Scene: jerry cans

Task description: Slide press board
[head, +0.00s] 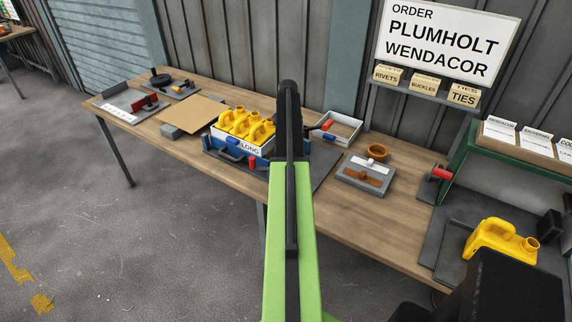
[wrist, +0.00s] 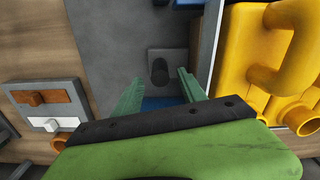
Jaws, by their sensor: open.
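A flat tan board (head: 191,113) lies on the bench at left, its front corner over a grey block (head: 173,131); I cannot tell whether this is the press board. Several yellow jerry cans (head: 245,124) stand in a blue and white holder marked LONG (head: 250,151); yellow cans also show at right in the wrist view (wrist: 245,60). My gripper (wrist: 160,76) is open, its teal fingers apart on either side of a small grey plate with a dark knob (wrist: 159,70). A blue patch shows below the plate. Nothing is held. In the head view my arm hides the fingers.
A grey block with brown and white pieces (head: 362,176), an orange-brown ring (head: 377,152) and a white tray (head: 337,128) are to the right on the wooden bench. Another yellow can (head: 500,240) stands at far right. Bare bench top (head: 325,210) shows along the front.

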